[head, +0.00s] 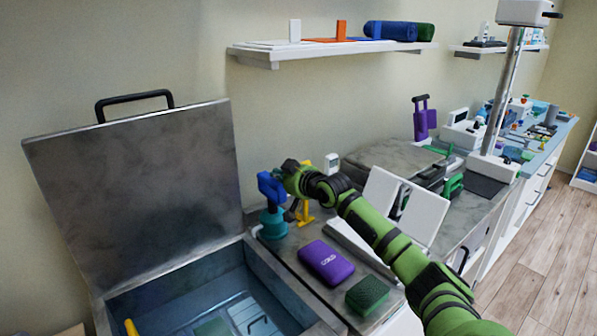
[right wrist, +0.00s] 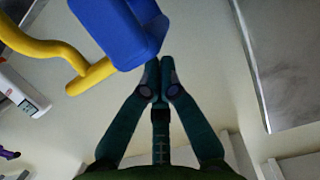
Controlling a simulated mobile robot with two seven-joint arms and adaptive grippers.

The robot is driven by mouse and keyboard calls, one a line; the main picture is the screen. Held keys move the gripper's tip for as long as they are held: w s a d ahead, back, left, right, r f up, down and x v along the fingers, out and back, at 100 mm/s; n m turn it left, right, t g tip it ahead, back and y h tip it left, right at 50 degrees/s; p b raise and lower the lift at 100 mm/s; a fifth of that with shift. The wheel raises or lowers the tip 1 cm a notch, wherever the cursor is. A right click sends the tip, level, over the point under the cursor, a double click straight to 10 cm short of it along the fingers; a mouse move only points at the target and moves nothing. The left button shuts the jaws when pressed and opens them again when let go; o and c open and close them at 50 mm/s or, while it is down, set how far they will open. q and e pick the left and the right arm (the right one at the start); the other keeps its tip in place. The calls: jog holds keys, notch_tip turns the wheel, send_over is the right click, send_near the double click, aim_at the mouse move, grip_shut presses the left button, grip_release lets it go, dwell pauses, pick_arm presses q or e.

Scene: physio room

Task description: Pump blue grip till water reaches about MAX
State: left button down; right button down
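The blue grip (head: 269,187) stands on top of a teal pump body (head: 273,224) at the right rim of an open metal tank (head: 180,285). Bluish water shows in the tank; I cannot make out a MAX mark or the exact level. My right gripper (head: 287,174) is at the right side of the blue grip. In the right wrist view its fingertips (right wrist: 160,66) are together, at the lower right edge of the blue grip (right wrist: 122,30). Nothing shows between them; whether they touch the grip is unclear. My left gripper is not in view.
The tank's raised lid (head: 135,165) leans behind. A yellow stand (head: 305,212) is close to the pump. A purple pack (head: 326,262), a green block (head: 367,295) and a white open stand (head: 400,205) are on the counter. A shelf (head: 330,48) hangs above.

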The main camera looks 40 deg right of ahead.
jog(key=b+v, duration=0.2)
jog(key=v, duration=0.6)
jog(key=shift+s, duration=0.3)
jog(key=shift+a, duration=0.1)
dwell(1.4)
